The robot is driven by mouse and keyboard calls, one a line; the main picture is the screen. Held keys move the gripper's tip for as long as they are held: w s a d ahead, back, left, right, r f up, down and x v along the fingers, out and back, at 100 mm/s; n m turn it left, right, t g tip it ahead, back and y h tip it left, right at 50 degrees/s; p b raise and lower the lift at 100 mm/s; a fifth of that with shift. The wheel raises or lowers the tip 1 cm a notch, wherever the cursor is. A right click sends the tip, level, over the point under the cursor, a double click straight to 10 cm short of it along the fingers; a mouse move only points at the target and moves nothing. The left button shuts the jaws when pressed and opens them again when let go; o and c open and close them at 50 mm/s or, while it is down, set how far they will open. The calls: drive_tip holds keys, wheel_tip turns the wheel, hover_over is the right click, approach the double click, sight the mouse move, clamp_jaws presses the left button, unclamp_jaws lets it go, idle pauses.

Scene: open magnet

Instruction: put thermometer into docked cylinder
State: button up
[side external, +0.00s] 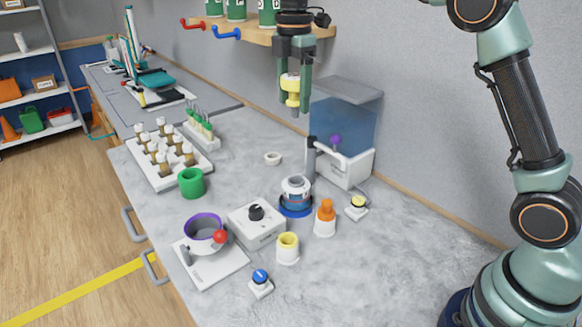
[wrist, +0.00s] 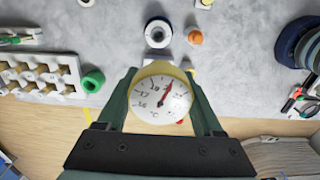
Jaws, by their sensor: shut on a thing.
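My gripper (side external: 293,108) is shut on the thermometer (side external: 290,90), which has a yellow body and hangs upright high above the bench. In the wrist view its round white dial (wrist: 160,98) with a red needle sits between my fingers (wrist: 162,74). The docked cylinder (side external: 296,190) looks to be the white and grey one standing on a blue ring, well below the thermometer and apart from it. It also shows in the wrist view (wrist: 158,32), from above with a dark round opening. The thermometer's lower tip is hidden behind the dial in the wrist view.
Around the cylinder stand an orange-topped bottle (side external: 325,217), a knobbed box (side external: 257,224), a yellow cup (side external: 288,248) and a blue-water tank (side external: 343,130) with a lever. A wooden shelf (side external: 258,33) is near my gripper. A green cup (side external: 191,182) and vial rack (side external: 165,155) stand left.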

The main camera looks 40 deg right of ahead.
sight(296, 177)
drive_tip(key=shift+w+d, duration=0.25)
drive_tip(key=shift+d, duration=0.15)
drive_tip(key=shift+d+f, duration=0.15)
drive_tip(key=shift+f, duration=0.15)
wheel_tip(296, 177, down, 19)
drive_tip(key=shift+f, duration=0.1)
drive_tip(key=shift+f, duration=0.75)
drive_tip(key=o, duration=1.5)
drive_tip(key=shift+r, duration=0.2)
